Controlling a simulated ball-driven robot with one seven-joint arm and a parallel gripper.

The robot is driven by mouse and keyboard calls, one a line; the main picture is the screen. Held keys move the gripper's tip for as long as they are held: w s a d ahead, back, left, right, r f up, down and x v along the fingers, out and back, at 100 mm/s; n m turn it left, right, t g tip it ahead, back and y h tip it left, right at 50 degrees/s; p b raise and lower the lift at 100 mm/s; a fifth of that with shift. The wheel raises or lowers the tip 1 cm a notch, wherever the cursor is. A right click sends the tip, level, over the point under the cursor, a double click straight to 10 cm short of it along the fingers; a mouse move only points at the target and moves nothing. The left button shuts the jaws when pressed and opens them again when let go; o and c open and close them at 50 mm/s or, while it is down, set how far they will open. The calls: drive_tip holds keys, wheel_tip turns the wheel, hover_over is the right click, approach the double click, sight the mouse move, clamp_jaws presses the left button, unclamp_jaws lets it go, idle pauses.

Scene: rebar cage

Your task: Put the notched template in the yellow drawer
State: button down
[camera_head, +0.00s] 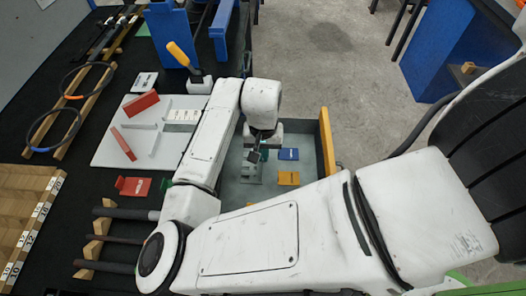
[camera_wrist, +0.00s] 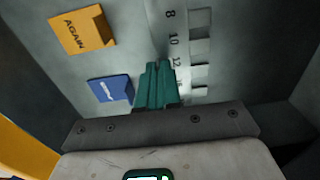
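The notched template (camera_wrist: 200,55) is a light grey strip with numbers and a row of square notches. It is inside the open yellow drawer, whose yellow front (camera_head: 327,142) shows in the head view. The template also shows there (camera_head: 250,172), below my gripper (camera_head: 262,150). In the wrist view, my teal fingers (camera_wrist: 157,75) are close together over the template's left part and look shut on it. The contact is hard to see. I cannot tell whether the template rests on the drawer floor.
Inside the drawer, a yellow block marked AGAIN (camera_wrist: 83,31) and a blue block (camera_wrist: 110,90) lie left of the template in the wrist view. Drawer walls stand close around my gripper. A white board (camera_head: 112,150) with red pieces lies on the dark bench.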

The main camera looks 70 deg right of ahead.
drive_tip(key=c, duration=1.3)
unclamp_jaws()
drive_tip(key=shift+f, duration=0.1)
drive_tip(key=shift+c, duration=0.2)
wheel_tip(320, 180, up, 12)
drive_tip(key=p, duration=0.1)
